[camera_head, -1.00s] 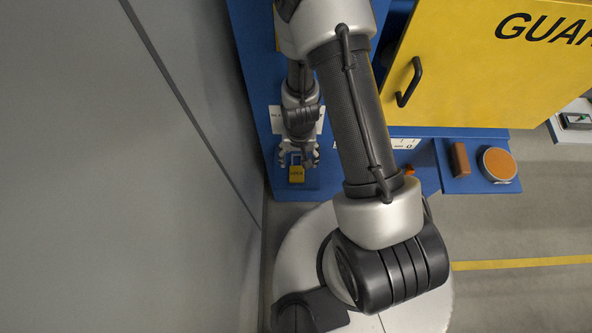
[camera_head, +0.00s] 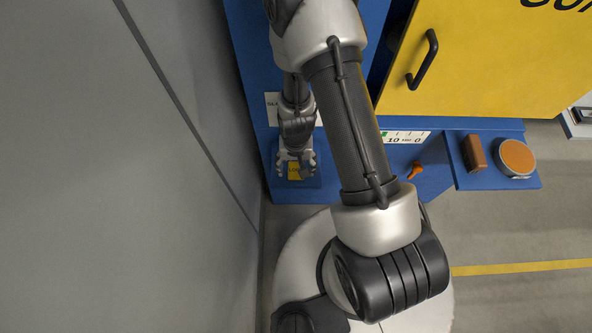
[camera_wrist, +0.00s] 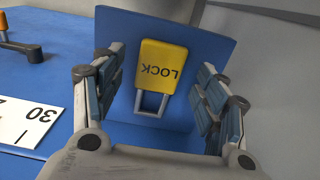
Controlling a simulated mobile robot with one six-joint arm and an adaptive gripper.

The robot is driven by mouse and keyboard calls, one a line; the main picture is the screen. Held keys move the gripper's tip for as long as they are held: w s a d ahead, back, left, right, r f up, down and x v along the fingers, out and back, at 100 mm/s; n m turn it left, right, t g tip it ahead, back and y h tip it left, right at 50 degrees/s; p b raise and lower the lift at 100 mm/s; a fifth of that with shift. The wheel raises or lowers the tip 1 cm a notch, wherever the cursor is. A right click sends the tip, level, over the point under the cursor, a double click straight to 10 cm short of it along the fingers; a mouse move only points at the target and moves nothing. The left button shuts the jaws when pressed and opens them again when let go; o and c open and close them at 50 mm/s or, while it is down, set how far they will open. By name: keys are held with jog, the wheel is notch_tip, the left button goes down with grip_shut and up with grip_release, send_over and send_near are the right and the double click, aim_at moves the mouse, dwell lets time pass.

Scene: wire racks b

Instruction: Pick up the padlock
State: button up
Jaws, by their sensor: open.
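The padlock (camera_wrist: 161,66) has a yellow body marked LOCK and a grey shackle. In the wrist view it lies on a blue plate (camera_wrist: 214,48), its shackle toward my gripper. My gripper (camera_wrist: 160,88) is open, with one finger on each side of the padlock; I see gaps between the fingers and the padlock. In the head view the padlock (camera_head: 294,171) shows only in part, between the fingers of my gripper (camera_head: 295,172), with the rest hidden by the gripper.
A grey wall (camera_head: 150,180) stands close on the left. A yellow guard door (camera_head: 490,65) with a black handle is at the upper right. A blue shelf (camera_head: 462,181) holds a brown block (camera_head: 474,153) and a round orange-topped tin (camera_head: 516,157). An orange-handled lever (camera_head: 416,170) sits nearby.

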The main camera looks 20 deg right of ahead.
jog(key=shift+f, duration=0.6)
jog(key=shift+r, duration=0.1)
jog(key=c, duration=1.1)
jog(key=shift+r, duration=0.1)
jog(key=shift+c, duration=0.2)
notch_tip(320, 180, up, 10)
jog(key=p, duration=0.8)
jog(key=shift+p, duration=0.4)
